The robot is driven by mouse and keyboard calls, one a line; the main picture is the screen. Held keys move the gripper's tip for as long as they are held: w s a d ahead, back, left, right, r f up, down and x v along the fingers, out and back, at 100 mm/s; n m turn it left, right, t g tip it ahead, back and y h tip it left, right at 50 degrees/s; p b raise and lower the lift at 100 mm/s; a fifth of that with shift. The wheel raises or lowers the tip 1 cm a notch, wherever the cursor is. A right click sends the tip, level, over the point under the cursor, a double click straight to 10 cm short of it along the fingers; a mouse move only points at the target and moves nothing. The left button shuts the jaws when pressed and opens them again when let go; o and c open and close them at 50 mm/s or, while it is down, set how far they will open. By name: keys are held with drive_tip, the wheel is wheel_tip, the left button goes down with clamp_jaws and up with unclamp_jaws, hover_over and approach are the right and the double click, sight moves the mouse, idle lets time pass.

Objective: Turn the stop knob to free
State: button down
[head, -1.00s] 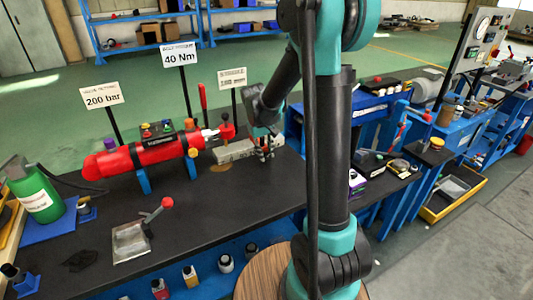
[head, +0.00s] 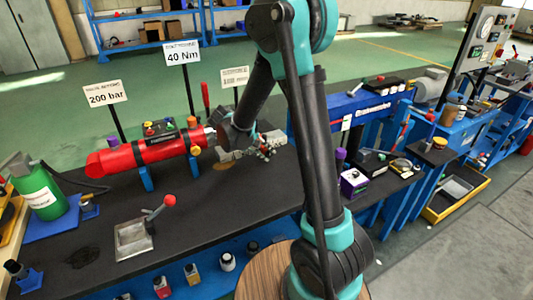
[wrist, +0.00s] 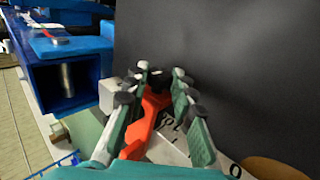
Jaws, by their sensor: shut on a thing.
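The stop knob (wrist: 145,125) shows in the wrist view as a red bar between the teal fingers of my gripper (wrist: 160,75). The fingers are closed around it. It sits over a pale plate (wrist: 178,152) with dark letters, only partly readable.
The red cylinder (head: 135,153) lies left of my wrist on blue supports. Signs on posts, such as the 40 Nm sign (head: 182,53), stand behind. A lever plate (head: 133,238) lies at the front. The blue machine (head: 355,112) stands at right. The dark bench middle is clear.

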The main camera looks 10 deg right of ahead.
idle(0.3)
drive_tip(key=c, duration=1.3)
unclamp_jaws()
drive_tip(key=shift+o, duration=0.2)
drive_tip(key=v, duration=0.8)
